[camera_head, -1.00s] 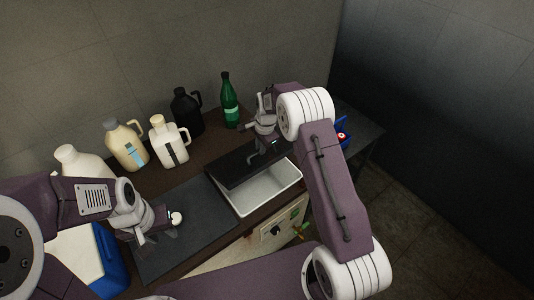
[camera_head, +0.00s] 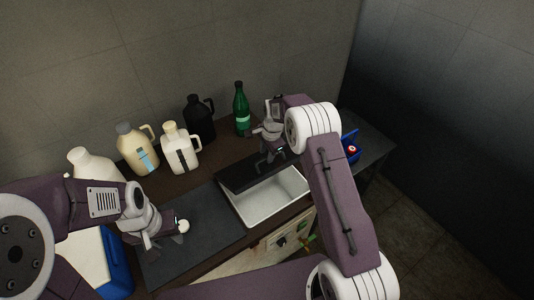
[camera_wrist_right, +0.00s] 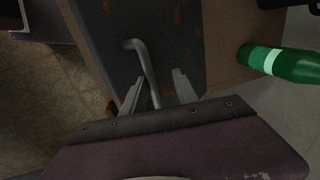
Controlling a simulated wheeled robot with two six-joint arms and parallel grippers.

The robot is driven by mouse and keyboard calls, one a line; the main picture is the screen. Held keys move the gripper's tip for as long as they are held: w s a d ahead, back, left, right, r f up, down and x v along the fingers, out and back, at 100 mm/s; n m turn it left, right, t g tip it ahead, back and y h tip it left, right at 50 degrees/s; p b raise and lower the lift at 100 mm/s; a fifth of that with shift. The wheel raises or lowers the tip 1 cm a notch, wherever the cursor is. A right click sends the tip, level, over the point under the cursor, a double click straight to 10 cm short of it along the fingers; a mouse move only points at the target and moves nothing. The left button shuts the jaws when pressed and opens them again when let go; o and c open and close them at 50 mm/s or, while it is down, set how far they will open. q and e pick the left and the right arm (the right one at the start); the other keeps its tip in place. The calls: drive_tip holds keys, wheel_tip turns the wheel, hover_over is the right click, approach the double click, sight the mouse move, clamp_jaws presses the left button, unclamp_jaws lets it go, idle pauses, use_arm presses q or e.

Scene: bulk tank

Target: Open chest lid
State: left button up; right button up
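The chest's white interior (camera_head: 268,203) is exposed in the counter in the head view. Its dark lid (camera_head: 240,178) is tilted up along the back of the opening. My right gripper (camera_head: 270,155) is at the lid. In the right wrist view, a bent metal handle (camera_wrist_right: 146,66) on a dark panel runs between the fingers of my right gripper (camera_wrist_right: 157,92). The fingers are apart, with gaps beside the handle.
Several jugs and a green bottle (camera_head: 241,112) stand along the back wall; the bottle also shows in the right wrist view (camera_wrist_right: 283,64). A blue-and-white cooler (camera_head: 118,270) is at lower left. A small blue box (camera_head: 351,147) is at right. The dark countertop (camera_head: 165,258) is mostly clear.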

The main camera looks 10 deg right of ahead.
drive_tip(key=shift+s+d+r, duration=0.2)
drive_tip(key=shift+s+r, duration=0.05)
drive_tip(key=shift+s, duration=0.05)
drive_tip(key=shift+r, duration=0.35)
wheel_tip(320, 180, up, 8)
drive_tip(key=s+b, duration=0.1)
drive_tip(key=shift+s+d+b, duration=0.25)
drive_tip(key=shift+s+b, duration=0.05)
drive_tip(key=shift+b, duration=0.05)
